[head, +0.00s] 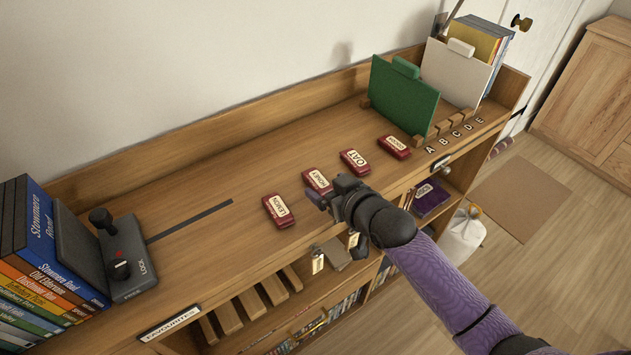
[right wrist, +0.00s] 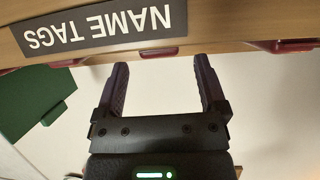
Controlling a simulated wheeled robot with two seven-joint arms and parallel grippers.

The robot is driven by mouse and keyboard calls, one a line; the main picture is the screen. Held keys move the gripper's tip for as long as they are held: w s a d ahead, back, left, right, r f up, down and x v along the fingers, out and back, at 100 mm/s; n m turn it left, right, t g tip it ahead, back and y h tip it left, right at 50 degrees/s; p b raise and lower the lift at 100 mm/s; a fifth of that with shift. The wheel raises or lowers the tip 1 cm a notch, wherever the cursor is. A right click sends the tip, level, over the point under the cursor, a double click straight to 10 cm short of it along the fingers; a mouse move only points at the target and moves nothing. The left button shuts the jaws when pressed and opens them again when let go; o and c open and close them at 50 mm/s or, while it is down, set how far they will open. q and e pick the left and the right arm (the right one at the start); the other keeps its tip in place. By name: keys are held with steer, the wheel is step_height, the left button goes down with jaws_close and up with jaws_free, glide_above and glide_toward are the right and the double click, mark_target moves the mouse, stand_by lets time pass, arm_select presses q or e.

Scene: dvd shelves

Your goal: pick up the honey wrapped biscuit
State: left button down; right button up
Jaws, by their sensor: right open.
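The honey biscuit (head: 317,181) is a small red-wrapped bar with a cream label, lying on the wooden shelf top in the head view. It lies in a row with similar red bars: lemon (head: 278,210) to its left, oat (head: 355,161) to its right and one more (head: 394,147) further right. My right gripper (head: 319,199) is at the front edge, just in front of the honey bar. In the right wrist view its fingers (right wrist: 160,62) are open and apart, with a red bar edge (right wrist: 160,52) showing between their tips. My left gripper is out of view.
A "NAME TAGS" strip (right wrist: 95,27) marks the shelf front. A green folder (head: 403,95) and white divider (head: 455,72) stand at right. Books (head: 45,245) and a grey lock device (head: 128,258) are at left. Tags (head: 318,262) hang below the edge. Shelf top behind the bars is clear.

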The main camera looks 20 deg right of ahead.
mark_target(319, 182)
steer(key=b+x, duration=0.1)
steer(key=x, duration=0.2)
steer(key=shift+w+a+f, duration=0.1)
steer(key=shift+w+f, duration=0.1)
steer(key=shift+w, duration=0.05)
jaws_close()
steer(key=shift+r, duration=0.2)
